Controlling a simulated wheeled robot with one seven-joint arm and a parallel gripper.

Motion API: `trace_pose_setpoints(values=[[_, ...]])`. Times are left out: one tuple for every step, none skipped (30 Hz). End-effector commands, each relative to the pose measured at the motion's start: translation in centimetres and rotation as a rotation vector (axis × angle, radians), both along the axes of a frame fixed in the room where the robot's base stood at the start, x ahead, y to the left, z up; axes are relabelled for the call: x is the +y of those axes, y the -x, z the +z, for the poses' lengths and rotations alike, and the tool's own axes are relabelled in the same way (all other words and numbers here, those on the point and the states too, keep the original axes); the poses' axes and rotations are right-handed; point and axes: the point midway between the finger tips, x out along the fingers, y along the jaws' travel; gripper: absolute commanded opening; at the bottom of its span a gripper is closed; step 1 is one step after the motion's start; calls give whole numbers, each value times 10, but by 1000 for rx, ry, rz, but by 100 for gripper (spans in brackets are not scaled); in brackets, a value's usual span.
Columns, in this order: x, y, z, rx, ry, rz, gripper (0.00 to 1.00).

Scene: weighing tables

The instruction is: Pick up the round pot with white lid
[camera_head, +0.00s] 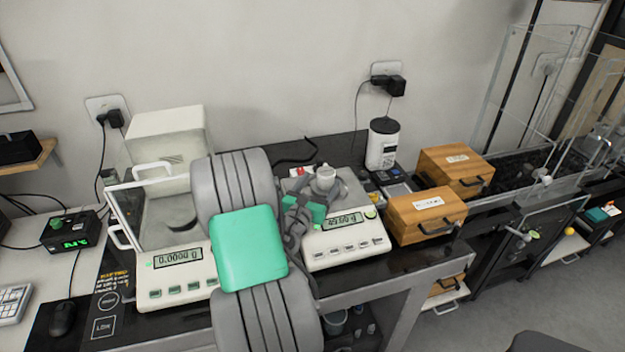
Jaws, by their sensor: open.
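A small round pot with a pale lid and knob (325,178) stands upright on the pan of the right-hand balance (345,252). This looks like the round pot with white lid. My gripper (303,193) is just in front and to the left of it, over the balance. My gripper is open, with nothing seen in it. My grey and green arm hides part of the balance's left side, and the gripper covers the pot's lower left. I cannot tell whether the fingers touch the pot.
A left balance (182,271) with a glass draft shield stands beside my arm. A white and black canister (382,150) stands behind right. Two wooden boxes (455,168) (425,222) stand to the right. A clear glass enclosure (520,100) is farther right.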

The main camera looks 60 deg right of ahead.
Motion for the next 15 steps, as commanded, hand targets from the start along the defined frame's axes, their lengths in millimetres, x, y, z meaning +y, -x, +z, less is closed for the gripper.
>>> trace_pose_setpoints(values=[[-7,0,3,10,6,-1,74],[-11,0,4,13,8,-1,74],[-16,-1,4,10,7,0,74],[-21,-1,5,10,7,0,74],[-25,-2,5,8,7,0,74],[-31,-2,6,8,7,-1,74],[-35,-2,7,6,6,-1,74],[-40,-3,8,7,7,0,74],[-48,-3,9,5,7,-1,74],[-54,-3,9,6,6,-1,74],[-59,-4,9,5,6,-1,74],[-65,-5,8,5,5,0,74],[-69,-6,7,7,5,0,74],[-72,-6,7,4,6,1,74],[-74,-7,7,4,6,2,74]])
